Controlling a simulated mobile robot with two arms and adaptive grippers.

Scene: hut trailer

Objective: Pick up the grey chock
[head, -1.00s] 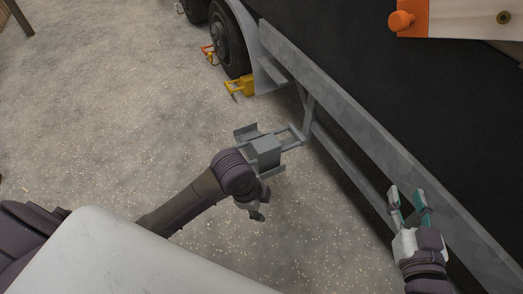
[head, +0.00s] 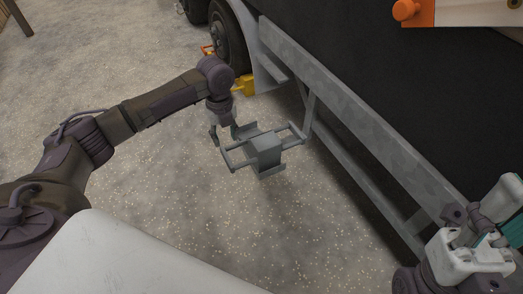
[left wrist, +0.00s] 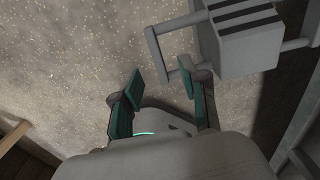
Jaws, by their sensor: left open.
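The grey chock (head: 265,149) is on the gravel floor beside the trailer, with a bar handle on its left and another on its right. In the left wrist view the chock (left wrist: 247,45) is at the upper right. My left gripper (head: 225,136) is open at the chock's left handle. In the left wrist view its teal-padded fingers (left wrist: 160,81) are apart, and the near corner of that handle overlaps the right fingertip. I cannot tell whether they touch. My right gripper (head: 478,240) is at the lower right, away from the chock; its jaws are unclear.
A yellow chock (head: 245,85) stands by the trailer wheel (head: 228,38), partly behind my left arm. An orange chock (head: 207,49) is just beyond. The trailer's grey side rail (head: 350,105) runs along the chock's right. Open gravel lies left of and below the chock.

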